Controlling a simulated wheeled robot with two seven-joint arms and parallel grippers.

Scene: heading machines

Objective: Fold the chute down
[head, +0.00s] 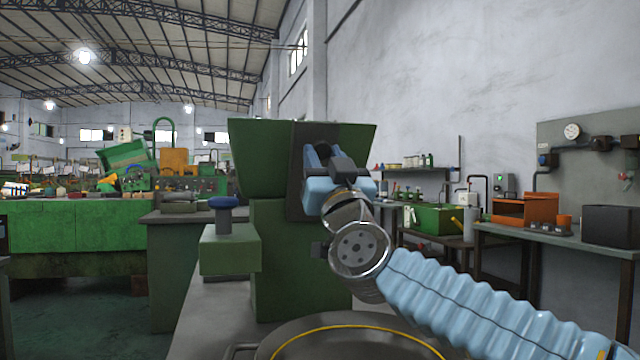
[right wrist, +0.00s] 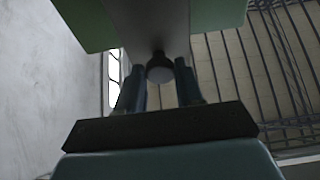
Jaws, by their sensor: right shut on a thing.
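The chute (head: 298,185) is a dark grey panel standing upright against the front of the green hopper (head: 255,155) on the machine. In the right wrist view it is the grey plate (right wrist: 150,22) overhead, with a dark round knob (right wrist: 160,70) on it. My right gripper (head: 318,156) is in front of the upper part of the chute, and partly covers it in the head view. Its two blue-grey fingers (right wrist: 159,88) are on either side of the knob, shut on it. My left gripper is in neither view.
A blue-topped knob (head: 225,203) stands on a green block left of the machine column. A round dark surface with a yellow ring (head: 345,340) is at the bottom front. Benches with an orange box (head: 525,209) and a black box (head: 610,226) stand at right.

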